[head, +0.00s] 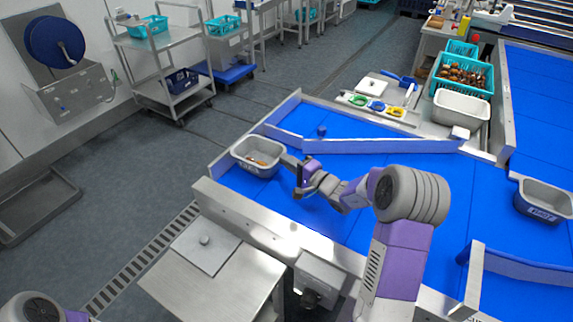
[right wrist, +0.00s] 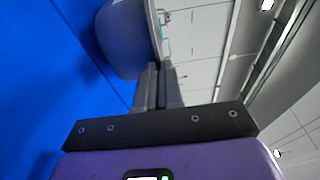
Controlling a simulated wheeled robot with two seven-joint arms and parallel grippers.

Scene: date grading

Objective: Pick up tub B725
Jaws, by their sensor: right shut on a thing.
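A grey tub (head: 258,169) with a few brown dates in it is at the left end of the blue belt. Its front label is too small to read surely. My right gripper (head: 288,163) reaches it from the right and is shut on its right-hand rim. In the right wrist view the fingers (right wrist: 157,85) are together at the edge of the grey tub (right wrist: 125,45). I cannot tell whether the tub rests on the belt or is slightly raised. My left gripper is out of view.
Another grey tub (head: 543,200) stands on the belt at the far right. A steel table (head: 215,270) stands in front. A white tub (head: 461,106) and a teal crate of dates (head: 462,76) are at the back right.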

